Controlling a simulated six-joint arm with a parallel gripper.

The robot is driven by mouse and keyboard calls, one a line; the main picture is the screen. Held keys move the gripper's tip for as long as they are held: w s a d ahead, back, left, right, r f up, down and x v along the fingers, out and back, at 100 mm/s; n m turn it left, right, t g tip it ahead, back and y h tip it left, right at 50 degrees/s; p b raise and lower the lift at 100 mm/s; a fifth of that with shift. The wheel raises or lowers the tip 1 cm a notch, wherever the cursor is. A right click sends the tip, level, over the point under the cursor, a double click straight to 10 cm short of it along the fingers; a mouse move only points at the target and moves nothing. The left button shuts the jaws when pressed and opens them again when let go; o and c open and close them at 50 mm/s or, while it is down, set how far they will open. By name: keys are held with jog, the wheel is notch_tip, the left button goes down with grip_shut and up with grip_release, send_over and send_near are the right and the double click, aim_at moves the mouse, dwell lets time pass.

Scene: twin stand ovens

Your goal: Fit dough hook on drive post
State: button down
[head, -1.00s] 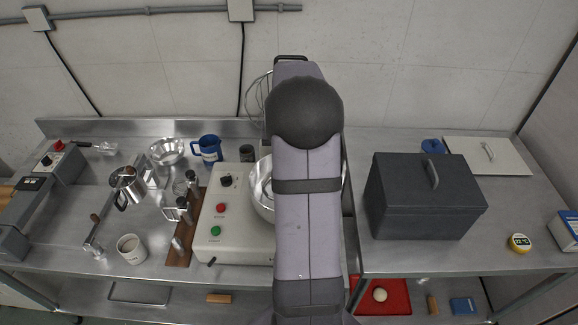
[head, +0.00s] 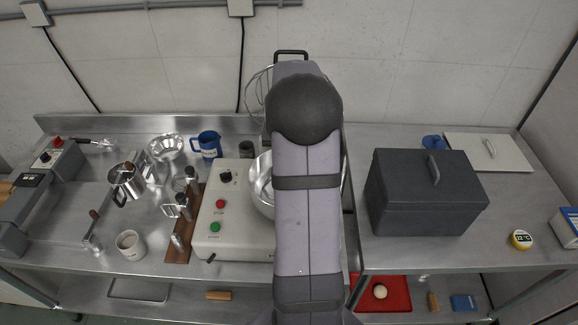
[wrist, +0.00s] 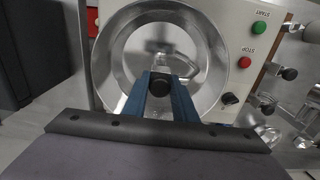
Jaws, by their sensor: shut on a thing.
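In the wrist view my gripper's blue fingers (wrist: 160,95) are shut on the black-topped end of the dough hook (wrist: 186,66). The hook's metal loop shows beyond the fingertips, over the steel mixing bowl (wrist: 226,68). In the head view my arm covers the gripper, the hook and much of the mixer. The bowl's left part (head: 259,190) shows beside my arm, next to the cream control base (head: 222,240) with red and green buttons. I cannot make out the drive post in either view, nor whether the hook touches anything.
Left of the mixer stand a wooden tool rack (head: 182,250), a blue jug (head: 208,145), a steel pitcher (head: 125,180) and a white mug (head: 130,244). A wire whisk (head: 257,92) shows behind. A dark lidded box (head: 425,200) stands on the right counter.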

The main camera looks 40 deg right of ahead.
jog(key=shift+f, duration=0.35)
dwell(0.3)
jog(key=c, duration=1.4)
grip_release()
jog(key=shift+o, duration=0.2)
jog(key=shift+r, duration=0.1)
jog(key=shift+r+b, duration=1.05)
jog(key=shift+r, duration=2.55)
